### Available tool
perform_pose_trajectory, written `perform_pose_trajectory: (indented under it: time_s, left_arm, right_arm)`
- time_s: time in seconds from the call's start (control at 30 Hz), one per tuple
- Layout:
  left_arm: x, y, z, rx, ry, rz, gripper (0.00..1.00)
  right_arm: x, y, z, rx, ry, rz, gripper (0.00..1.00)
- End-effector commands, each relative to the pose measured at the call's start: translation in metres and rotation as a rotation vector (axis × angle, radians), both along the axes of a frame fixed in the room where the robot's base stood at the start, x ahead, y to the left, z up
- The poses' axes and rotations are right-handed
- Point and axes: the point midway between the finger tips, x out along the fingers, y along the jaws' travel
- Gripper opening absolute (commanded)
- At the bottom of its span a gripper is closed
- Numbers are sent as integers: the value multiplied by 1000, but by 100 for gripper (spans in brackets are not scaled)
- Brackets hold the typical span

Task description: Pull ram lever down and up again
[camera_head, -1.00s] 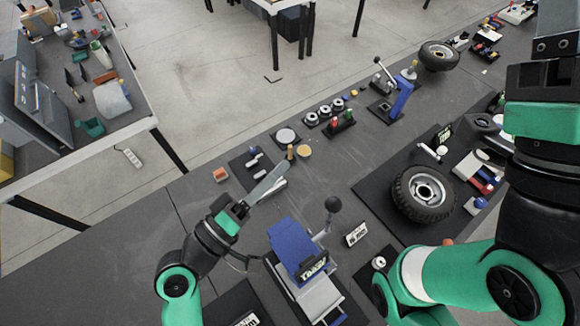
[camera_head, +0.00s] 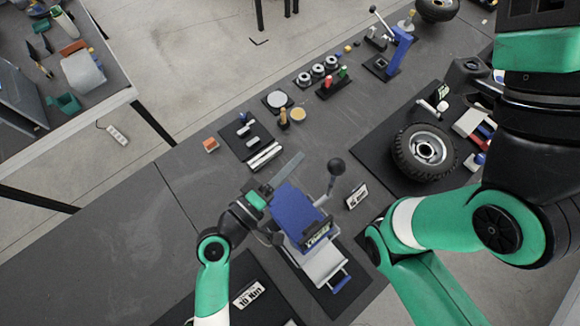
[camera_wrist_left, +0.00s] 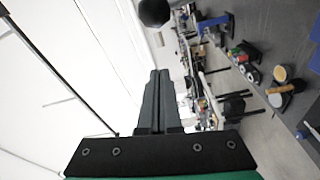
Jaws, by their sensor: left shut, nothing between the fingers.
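The near blue press (camera_head: 297,210) stands on a dark mat, with a silver lever (camera_head: 331,187) at its right side. The lever stands up and ends in a black ball knob (camera_head: 336,166). My left gripper (camera_head: 299,156) is shut and empty, with its thin fingers just behind and left of the blue press, apart from the knob. In the left wrist view the shut fingertips (camera_wrist_left: 160,73) point towards the black knob (camera_wrist_left: 154,12), which lies beyond them at the top edge. My right arm shows at the right, but its gripper is out of view.
A second blue press (camera_head: 396,52) with its own lever stands farther back. A wheel (camera_head: 424,152) lies on a mat to the right. A small sign (camera_head: 357,196) stands right of the lever. The bench at left (camera_head: 130,220) is clear.

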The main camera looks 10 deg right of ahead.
Motion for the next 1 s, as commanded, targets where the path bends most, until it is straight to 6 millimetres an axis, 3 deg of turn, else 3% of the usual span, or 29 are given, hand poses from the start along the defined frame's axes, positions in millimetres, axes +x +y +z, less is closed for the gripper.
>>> perform_pose_trajectory:
  time_s: [0.27, 0.5, 1.0]
  left_arm:
    - [36, -50, 3, 0, -1, -3, 0]
    - [3, -59, -3, 1, 1, -1, 0]
    - [-3, -60, -6, 2, -4, 0, 0]
  right_arm:
    - [0, 0, 0, 0, 0, 0, 50]
    - [0, 0, 17, 0, 0, 0, 50]
    - [0, 0, 16, 0, 0, 0, 50]
